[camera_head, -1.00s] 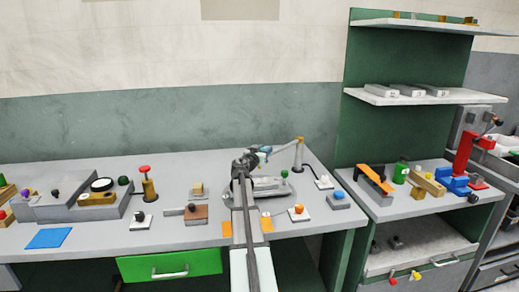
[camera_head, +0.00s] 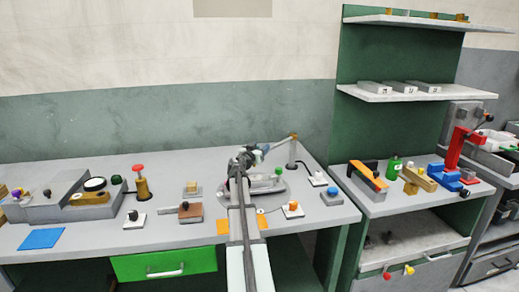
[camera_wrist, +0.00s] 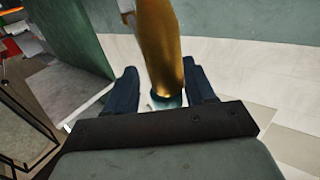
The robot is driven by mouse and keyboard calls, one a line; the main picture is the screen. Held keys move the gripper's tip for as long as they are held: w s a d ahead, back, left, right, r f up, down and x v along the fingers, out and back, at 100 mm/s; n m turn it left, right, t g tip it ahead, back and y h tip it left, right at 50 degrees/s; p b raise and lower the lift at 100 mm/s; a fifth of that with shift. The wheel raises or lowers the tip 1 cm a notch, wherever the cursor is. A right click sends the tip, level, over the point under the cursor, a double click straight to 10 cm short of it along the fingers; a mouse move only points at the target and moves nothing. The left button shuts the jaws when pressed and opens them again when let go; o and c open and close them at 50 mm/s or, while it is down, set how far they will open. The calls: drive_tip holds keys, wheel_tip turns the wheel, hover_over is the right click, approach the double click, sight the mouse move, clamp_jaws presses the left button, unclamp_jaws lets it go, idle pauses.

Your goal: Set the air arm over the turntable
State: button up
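The air arm (camera_head: 279,142) is a thin bar at the back right of the bench, joined by an orange-brown top to an upright dark post (camera_head: 292,155). My gripper (camera_head: 260,150) is at the bar's left end, above the grey rounded base that looks like the turntable (camera_head: 272,190). My own arm hides much of that base. In the wrist view, a gold cylinder (camera_wrist: 160,45) with a dark ring at its lower end lies between the two dark blue fingers of my gripper (camera_wrist: 164,80). Whether both fingers press on it is unclear.
A green knob (camera_head: 278,171) stands near the base. A brown block (camera_head: 190,212) and a red-topped brass post (camera_head: 140,186) are to the left. A shelf unit (camera_head: 385,130) stands at right.

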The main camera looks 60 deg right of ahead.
drive_tip(key=s+a, duration=0.2)
drive_tip(key=a, duration=1.1)
drive_tip(key=shift+a, duration=0.3)
